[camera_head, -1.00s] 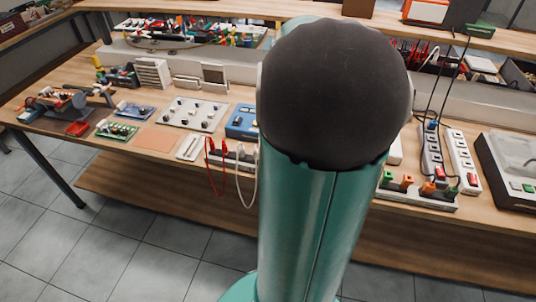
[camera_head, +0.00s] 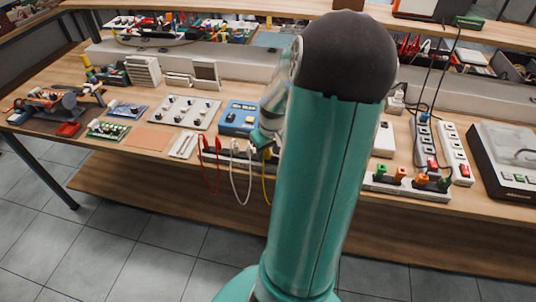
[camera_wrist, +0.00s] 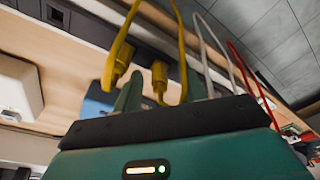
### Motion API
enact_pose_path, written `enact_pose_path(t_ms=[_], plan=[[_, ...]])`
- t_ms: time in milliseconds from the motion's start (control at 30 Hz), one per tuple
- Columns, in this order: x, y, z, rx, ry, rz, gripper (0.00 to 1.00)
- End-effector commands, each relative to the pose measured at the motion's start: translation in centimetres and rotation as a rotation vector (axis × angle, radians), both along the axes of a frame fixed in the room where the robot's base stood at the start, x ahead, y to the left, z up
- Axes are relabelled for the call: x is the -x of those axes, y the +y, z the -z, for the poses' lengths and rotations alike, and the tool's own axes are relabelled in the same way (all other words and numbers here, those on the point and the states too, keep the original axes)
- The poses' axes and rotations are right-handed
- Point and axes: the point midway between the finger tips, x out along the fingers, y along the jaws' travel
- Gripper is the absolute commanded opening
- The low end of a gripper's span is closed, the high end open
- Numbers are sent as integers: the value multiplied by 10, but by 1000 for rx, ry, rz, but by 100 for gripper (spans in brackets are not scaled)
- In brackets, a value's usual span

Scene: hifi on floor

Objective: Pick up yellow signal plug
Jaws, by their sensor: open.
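In the wrist view, two yellow signal plugs hang on yellow cables. The larger-looking yellow plug (camera_wrist: 118,62) is at the left, beside and partly past my left finger. The other yellow plug (camera_wrist: 160,80) shows in the gap between the fingers of my gripper (camera_wrist: 163,84). The fingers are apart, and I see no grip on either plug. In the head view, the yellow cable (camera_head: 267,188) hangs over the bench's front edge, just below my gripper (camera_head: 264,141). My arm hides part of this area.
A white cable (camera_head: 238,185) and a red cable (camera_head: 211,180) hang close to the left of the yellow one. A blue instrument box (camera_head: 240,117) stands behind them. A socket strip with coloured plugs (camera_head: 405,186) lies to the right. The floor in front is clear.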

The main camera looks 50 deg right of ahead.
Motion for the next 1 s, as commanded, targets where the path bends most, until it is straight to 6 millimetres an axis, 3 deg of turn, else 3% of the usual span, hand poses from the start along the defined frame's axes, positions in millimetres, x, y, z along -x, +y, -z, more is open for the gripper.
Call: enact_pose_path(t_ms=[133, 333, 767, 1000], plan=[[0, 0, 0, 0, 0, -1, 38], [0, 0, 0, 0, 0, -1, 0], [0, 0, -6, 2, 1, -1, 0], [0, 3, -38, 6, 0, -1, 0]])
